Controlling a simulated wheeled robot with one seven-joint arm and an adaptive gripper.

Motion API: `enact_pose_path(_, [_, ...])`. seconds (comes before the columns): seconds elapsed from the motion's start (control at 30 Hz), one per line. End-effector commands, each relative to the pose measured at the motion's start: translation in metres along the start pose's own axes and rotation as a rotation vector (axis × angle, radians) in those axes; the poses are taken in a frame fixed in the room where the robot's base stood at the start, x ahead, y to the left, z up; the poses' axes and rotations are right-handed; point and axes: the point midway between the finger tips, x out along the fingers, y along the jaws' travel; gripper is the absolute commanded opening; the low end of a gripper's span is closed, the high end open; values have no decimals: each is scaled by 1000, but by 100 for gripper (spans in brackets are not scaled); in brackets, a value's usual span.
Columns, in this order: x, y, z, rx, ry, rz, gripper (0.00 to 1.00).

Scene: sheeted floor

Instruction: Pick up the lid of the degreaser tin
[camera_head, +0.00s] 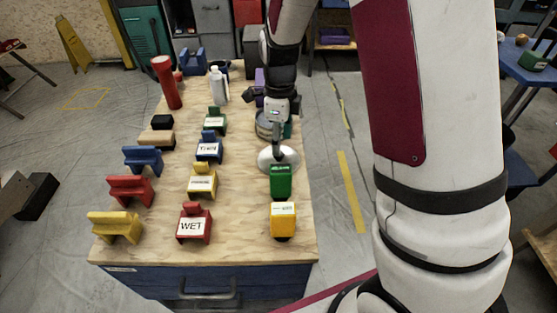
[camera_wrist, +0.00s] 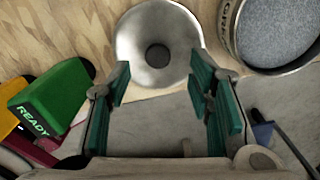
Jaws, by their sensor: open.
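The lid, a round silvery disc with a dark knob at its centre, lies on the wooden bench top; it shows in the head view (camera_head: 291,158) and at the top middle of the wrist view (camera_wrist: 182,32). The degreaser tin (camera_head: 261,122) stands just behind it, partly hidden by my arm. In the wrist view the tin (camera_wrist: 228,35) is open at the top right, with grey contents. My gripper (camera_head: 278,149) points down over the lid. Its teal fingers (camera_wrist: 162,84) are spread apart and empty, with the knob beyond them in the wrist view.
A green READY block (camera_wrist: 50,100) lies near the lid, with a yellow block (camera_head: 283,220) in front. Several coloured blocks and holders, including a red WET one (camera_head: 194,223), fill the left and middle. A white bottle (camera_head: 218,86) and red flashlight (camera_head: 166,82) stand behind.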

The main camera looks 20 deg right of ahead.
Motion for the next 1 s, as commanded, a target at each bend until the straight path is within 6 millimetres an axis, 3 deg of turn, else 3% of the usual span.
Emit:
enact_pose_path(0.23, [37, 2, -1, 0, 2, 3, 48])
enact_pose_path(0.57, [43, 2, -1, -1, 1, 1, 48])
enact_pose_path(0.77, [43, 2, -1, -1, 1, 1, 4])
enact_pose_path(1.0, [43, 2, -1, -1, 1, 1, 2])
